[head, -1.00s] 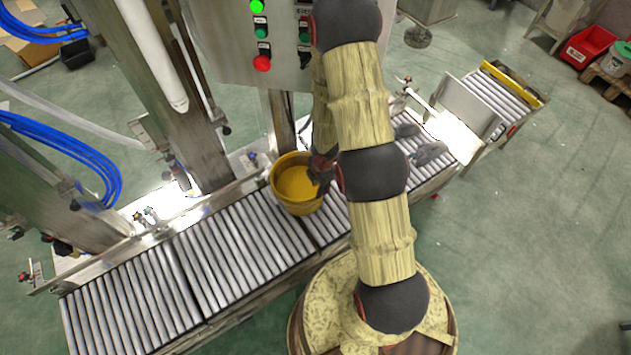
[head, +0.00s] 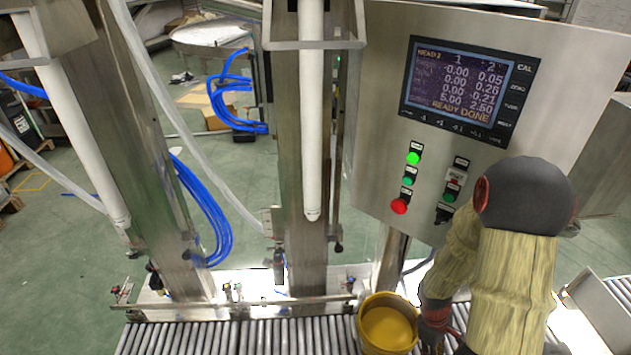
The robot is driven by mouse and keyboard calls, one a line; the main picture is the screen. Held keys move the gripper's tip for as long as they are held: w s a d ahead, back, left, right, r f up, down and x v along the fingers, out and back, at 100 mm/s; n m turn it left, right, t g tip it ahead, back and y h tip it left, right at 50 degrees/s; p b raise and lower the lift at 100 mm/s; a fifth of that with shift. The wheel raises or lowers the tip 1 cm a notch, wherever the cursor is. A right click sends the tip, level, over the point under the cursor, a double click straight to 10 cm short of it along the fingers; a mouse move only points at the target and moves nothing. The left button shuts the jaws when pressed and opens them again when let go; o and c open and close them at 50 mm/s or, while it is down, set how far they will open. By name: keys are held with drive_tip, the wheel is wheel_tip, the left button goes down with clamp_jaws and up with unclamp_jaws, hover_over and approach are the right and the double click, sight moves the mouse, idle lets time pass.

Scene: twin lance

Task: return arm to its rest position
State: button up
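My arm (head: 510,280) rises from the lower right of the head view, bent at a dark round joint in front of the control panel. My gripper (head: 436,342) is at the bottom edge, right beside the yellow bucket (head: 388,325). Its fingertips are cut off or hidden, so I cannot tell whether it is open or touching the bucket's rim. The bucket stands on the roller conveyor (head: 240,338) with yellow contents.
A control panel (head: 465,100) with a lit screen, a green light and a red button stands behind the arm. Two steel columns with white lances (head: 312,120) rise behind the conveyor. Blue hoses (head: 205,215) hang at the left. A metal plate (head: 603,318) stands at the lower right.

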drive_tip(key=s+a+r+m+t, duration=0.1)
drive_tip(key=s+a+r+m, duration=0.1)
drive_tip(key=r, duration=0.8)
drive_tip(key=s+a+r+m+t+y, duration=0.1)
drive_tip(key=s+a+r+m, duration=0.1)
drive_tip(key=a+r, duration=0.4)
drive_tip(key=s+a+r+m+t, duration=0.1)
drive_tip(key=a+r+m, duration=0.3)
drive_tip(key=r, duration=1)
drive_tip(key=shift+s+a+m+t+y, duration=0.3)
drive_tip(key=shift+s+a+t+y, duration=0.1)
drive_tip(key=shift+s, duration=0.1)
drive_tip(key=shift+o, duration=0.2)
drive_tip(key=s+a+r+t, duration=0.2)
drive_tip(key=a+r+t, duration=0.1)
drive_tip(key=r, duration=0.6)
drive_tip(key=shift+s+a+r+n+t+y, duration=0.15)
drive_tip(key=shift+s+a+n+t+y, duration=0.15)
drive_tip(key=shift+a+n+t, duration=0.15)
drive_tip(key=shift+d, duration=0.1)
drive_tip(key=shift+w, duration=0.1)
